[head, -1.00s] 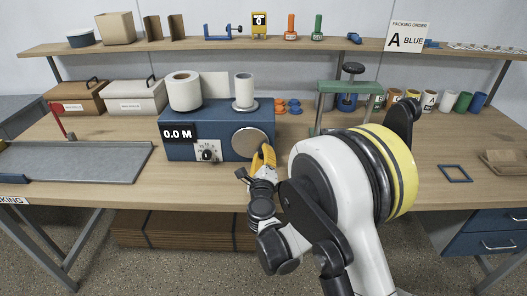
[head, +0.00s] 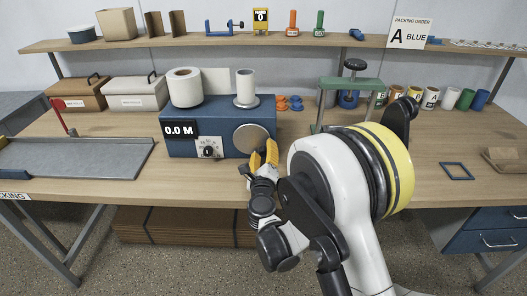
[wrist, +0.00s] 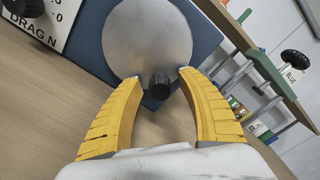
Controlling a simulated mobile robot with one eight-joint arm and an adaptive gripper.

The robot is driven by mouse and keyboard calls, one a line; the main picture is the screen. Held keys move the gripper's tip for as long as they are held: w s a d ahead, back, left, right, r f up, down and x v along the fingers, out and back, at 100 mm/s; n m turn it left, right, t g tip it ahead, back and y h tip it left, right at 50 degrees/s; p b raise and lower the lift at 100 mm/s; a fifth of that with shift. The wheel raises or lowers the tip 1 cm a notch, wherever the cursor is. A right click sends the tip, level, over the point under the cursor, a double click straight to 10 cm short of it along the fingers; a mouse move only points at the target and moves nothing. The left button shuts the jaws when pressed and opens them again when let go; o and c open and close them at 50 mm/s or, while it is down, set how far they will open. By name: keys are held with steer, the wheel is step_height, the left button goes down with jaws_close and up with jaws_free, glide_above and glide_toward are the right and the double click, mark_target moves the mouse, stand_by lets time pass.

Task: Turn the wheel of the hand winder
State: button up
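The hand winder (head: 217,145) is a blue box on the table with a "0.0 M" display and a dial on its front. Its wheel (head: 251,139) is a grey disc on the front right; it also shows large in the wrist view (wrist: 147,35). A black handle knob (wrist: 159,87) sticks out near the wheel's lower edge. My gripper (head: 264,155) is at the wheel's lower right. In the wrist view its yellow fingers (wrist: 160,79) are open, one on each side of the knob, with visible gaps. My gripper hides the knob in the head view.
A large white roll (head: 185,88) and a smaller roll (head: 246,88) stand on the winder. A green press frame (head: 350,85) stands to the right, with several coloured cups behind. A grey tray (head: 75,160) lies at the left. The table front right of my arm is mostly clear.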

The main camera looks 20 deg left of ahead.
mark_target(264, 118)
step_height(264, 118, up, 10)
steer(key=shift+r, duration=0.1)
stand_by(0.5)
